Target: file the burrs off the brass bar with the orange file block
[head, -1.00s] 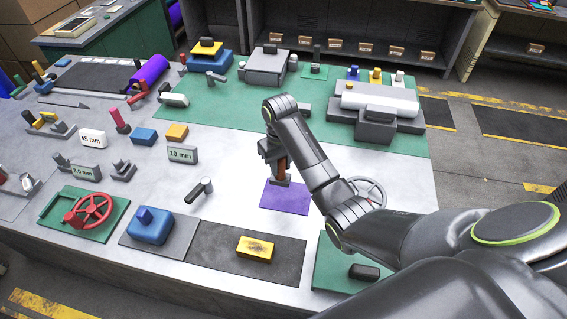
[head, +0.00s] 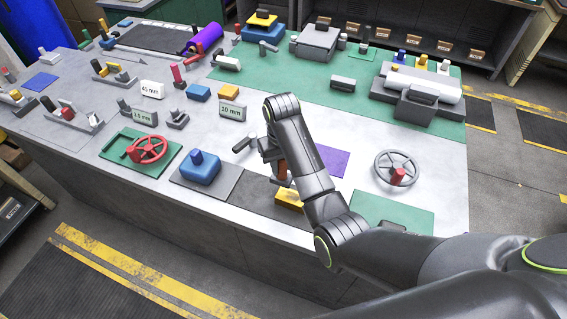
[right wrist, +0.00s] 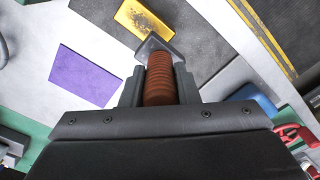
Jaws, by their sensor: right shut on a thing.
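The brass bar (head: 288,200) is a yellow block lying on a dark mat near the front edge of the bench, partly hidden behind my right arm. It also shows in the right wrist view (right wrist: 146,20), with dark specks on its top. My right gripper (head: 279,162) is shut on the ribbed orange-brown handle of the file block (right wrist: 158,80). The file's dark foot (right wrist: 155,47) points down right beside the bar's near edge in the right wrist view. I cannot tell whether it touches the bar. My left gripper is not in view.
A purple mat (head: 331,161) lies empty just right of the gripper. A blue block with a knob (head: 201,169) stands left of the bar, and a lever (head: 244,144) stands close behind it. A grey handwheel (head: 396,167) stands to the right.

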